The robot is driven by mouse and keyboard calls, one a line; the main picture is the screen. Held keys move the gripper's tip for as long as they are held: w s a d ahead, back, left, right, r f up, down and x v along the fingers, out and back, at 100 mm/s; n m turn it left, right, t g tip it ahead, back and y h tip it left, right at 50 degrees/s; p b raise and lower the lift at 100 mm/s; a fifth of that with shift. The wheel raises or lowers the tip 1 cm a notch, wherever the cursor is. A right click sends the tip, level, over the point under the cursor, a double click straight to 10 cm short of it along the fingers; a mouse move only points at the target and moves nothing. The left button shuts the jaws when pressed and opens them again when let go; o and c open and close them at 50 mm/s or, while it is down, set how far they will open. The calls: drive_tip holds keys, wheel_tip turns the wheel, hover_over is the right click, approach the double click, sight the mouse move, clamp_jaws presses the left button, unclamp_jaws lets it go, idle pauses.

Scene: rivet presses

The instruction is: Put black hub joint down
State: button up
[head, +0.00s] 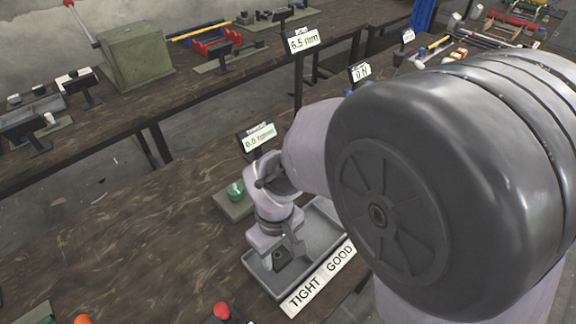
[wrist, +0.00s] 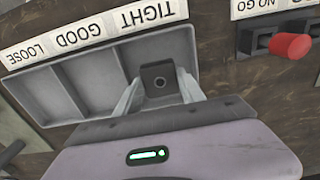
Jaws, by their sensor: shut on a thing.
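The black hub joint (wrist: 160,82), a dark block with a round hole, sits between the fingers of my gripper (wrist: 160,92). In the head view my gripper (head: 279,258) points down over the grey tray (head: 272,285), shut on the joint (head: 281,255). The tray shows in the wrist view (wrist: 62,96) with three compartments labelled TIGHT, GOOD and LOOSE. The joint is at the TIGHT compartment. I cannot tell whether it touches the tray floor. My arm hides part of the tray in the head view.
A green button (head: 236,190) on a box and a display (head: 258,140) stand behind the tray. A red-handled thing (wrist: 290,46) lies by a NO GO label (wrist: 268,5). The wooden table (head: 130,240) is clear to the left.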

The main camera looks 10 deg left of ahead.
wheel_tip(320, 180, down, 2)
drive_tip(key=shift+f+b, duration=0.25)
drive_tip(key=shift+b, duration=0.15)
drive_tip(key=shift+r, duration=0.2)
drive_tip(key=shift+f, duration=0.2)
drive_tip(key=o, duration=1.3)
drive_tip(key=shift+o, duration=0.2)
drive_tip(key=shift+r, duration=0.1)
wheel_tip(320, 180, up, 12)
drive_tip(key=p, duration=0.6)
drive_tip(key=s+d+r+m+t+y, duration=0.1)
drive_tip(key=s+d+r+m+t, duration=0.2)
drive_tip(key=d+r+m, duration=0.3)
drive_tip(key=s+d+r+m+t+y, duration=0.1)
drive_tip(key=s+d+r+m+t, duration=0.1)
drive_tip(key=s+d+r+m, duration=0.2)
drive_tip(key=d+r+m, duration=0.3)
drive_tip(key=d+m, duration=0.1)
drive_tip(key=d, duration=0.2)
drive_tip(key=shift+r+t, duration=0.3)
drive_tip(key=shift+t, duration=0.1)
